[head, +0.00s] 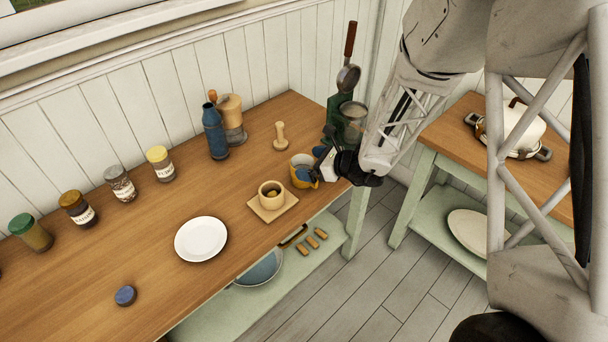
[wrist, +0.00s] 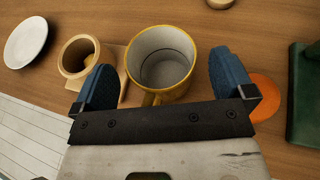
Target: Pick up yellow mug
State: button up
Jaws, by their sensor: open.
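The yellow mug (head: 302,163) stands upright near the right end of the wooden counter, partly covered by my gripper in the head view. In the wrist view the mug (wrist: 161,63) has a yellow outside, a pale inside and looks empty. Its handle points toward my gripper's base. My gripper (wrist: 166,78) is open, with one blue fingertip on each side of the mug. I cannot tell whether the fingers touch it. In the head view my gripper (head: 318,168) is at the mug's right side.
A tan cup (head: 271,190) stands on a square wooden board (head: 258,206) close left of the mug. A white plate (head: 201,239) lies further left. A green utensil holder (head: 340,115) stands behind. An orange disc (wrist: 262,95) lies right of the fingers. The counter's front edge is near.

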jog(key=shift+x, duration=0.8)
jog(key=c, duration=1)
jog(key=shift+r, duration=0.1)
jog(key=shift+r, duration=0.75)
jog(key=s+d+r, duration=0.1)
jog(key=s, duration=0.4)
jog(key=s+d+r, duration=0.1)
jog(key=s+d, duration=0.1)
jog(key=s, duration=0.3)
jog(key=s+d+r, duration=0.1)
jog(key=s, duration=0.4)
jog(key=shift+s+d+r, duration=0.1)
jog(key=shift+s+d, duration=0.1)
jog(key=shift+s, duration=0.05)
